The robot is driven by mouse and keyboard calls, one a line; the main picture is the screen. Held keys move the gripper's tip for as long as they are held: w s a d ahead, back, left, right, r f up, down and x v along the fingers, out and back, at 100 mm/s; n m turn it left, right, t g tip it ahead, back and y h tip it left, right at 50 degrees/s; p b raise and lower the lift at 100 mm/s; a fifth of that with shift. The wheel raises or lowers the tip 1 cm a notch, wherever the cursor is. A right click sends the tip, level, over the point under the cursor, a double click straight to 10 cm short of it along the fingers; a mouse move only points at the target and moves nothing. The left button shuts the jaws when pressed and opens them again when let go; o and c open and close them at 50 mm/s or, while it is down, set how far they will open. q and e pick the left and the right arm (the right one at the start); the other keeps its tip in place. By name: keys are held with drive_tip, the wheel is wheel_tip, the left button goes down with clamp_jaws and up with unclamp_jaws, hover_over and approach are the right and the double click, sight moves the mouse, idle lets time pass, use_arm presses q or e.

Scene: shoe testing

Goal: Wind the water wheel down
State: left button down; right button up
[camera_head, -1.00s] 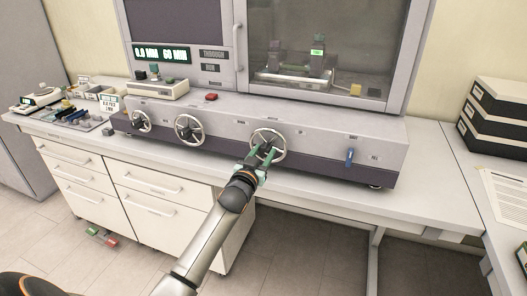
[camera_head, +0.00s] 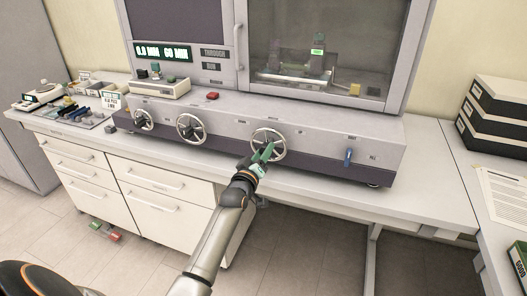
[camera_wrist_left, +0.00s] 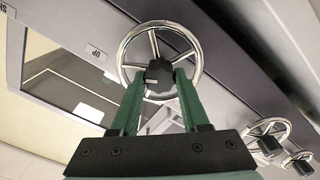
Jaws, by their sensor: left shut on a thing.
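Three spoked chrome handwheels sit along the front of the grey machine base. My left gripper (camera_head: 267,149), with green fingers, is at the rightmost wheel (camera_head: 268,130). In the left wrist view this wheel (camera_wrist_left: 160,24) has a black central knob (camera_wrist_left: 159,71). The green fingers (camera_wrist_left: 159,78) lie on either side of the knob and are shut on it. A label reading "UP" (camera_wrist_left: 96,53) shows beside the wheel. The labels are too small to read in the head view, so I cannot tell which wheel is named water. My right gripper is not in view.
The other handwheels (camera_head: 190,129) and (camera_head: 143,120) stand to the left. A blue lever (camera_head: 348,158) is on the right of the base. A glazed chamber (camera_head: 320,45) is above. Black box files (camera_head: 495,115) stand on the right table. The bench front edge is clear.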

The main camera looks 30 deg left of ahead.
use_arm(q)
drive_tip(key=shift+n, duration=0.3)
drive_tip(key=shift+c, duration=2)
unclamp_jaws()
drive_tip(key=v, duration=1.2)
drive_tip(key=shift+s+b, duration=0.25)
drive_tip(key=shift+b, duration=0.2)
drive_tip(key=shift+d, duration=0.1)
